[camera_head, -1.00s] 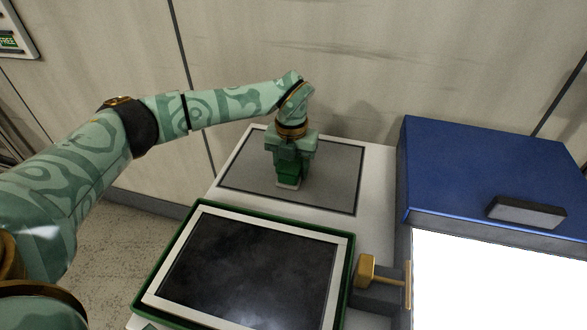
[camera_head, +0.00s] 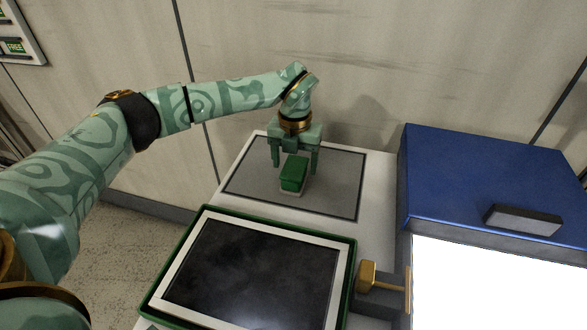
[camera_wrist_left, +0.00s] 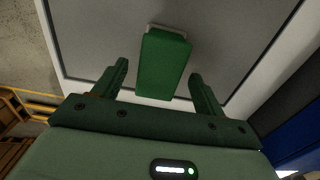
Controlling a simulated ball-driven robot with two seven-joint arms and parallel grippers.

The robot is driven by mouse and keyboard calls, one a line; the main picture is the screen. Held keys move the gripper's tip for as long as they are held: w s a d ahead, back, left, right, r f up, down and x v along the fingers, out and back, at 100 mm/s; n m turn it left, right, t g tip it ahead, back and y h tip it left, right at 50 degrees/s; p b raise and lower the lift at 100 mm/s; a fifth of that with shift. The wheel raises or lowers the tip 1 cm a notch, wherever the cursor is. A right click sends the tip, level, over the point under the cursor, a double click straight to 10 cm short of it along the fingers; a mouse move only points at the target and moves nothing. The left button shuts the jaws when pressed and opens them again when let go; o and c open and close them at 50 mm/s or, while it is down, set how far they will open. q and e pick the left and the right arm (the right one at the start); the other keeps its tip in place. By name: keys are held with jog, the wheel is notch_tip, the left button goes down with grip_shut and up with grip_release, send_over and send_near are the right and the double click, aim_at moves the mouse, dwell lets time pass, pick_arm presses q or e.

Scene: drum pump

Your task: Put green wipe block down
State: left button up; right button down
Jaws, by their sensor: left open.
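The green wipe block (camera_head: 294,174) has a pale underside and stands on the grey mat (camera_head: 245,184) on the white worktop. My left gripper (camera_head: 294,168) is open above and around it, with one finger on each side and a gap to the block. In the left wrist view the block (camera_wrist_left: 163,66) sits between the spread fingers (camera_wrist_left: 160,84), touching neither. My right gripper is not in view.
A green-rimmed tray with a dark panel (camera_head: 207,217) lies in front of the mat. A blue box (camera_head: 490,180) with a grey handle stands to the right, above a bright white surface. A brass-coloured handle (camera_head: 367,277) sits between tray and box. The mat around the block is clear.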

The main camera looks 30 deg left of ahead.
aim_at(295, 167)
pick_arm(q)
notch_tip(295, 167, up, 8)
jog(key=p, duration=0.2)
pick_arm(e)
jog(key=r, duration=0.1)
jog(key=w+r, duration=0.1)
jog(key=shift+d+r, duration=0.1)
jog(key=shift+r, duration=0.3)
pick_arm(q)
jog(key=shift+r, duration=0.1)
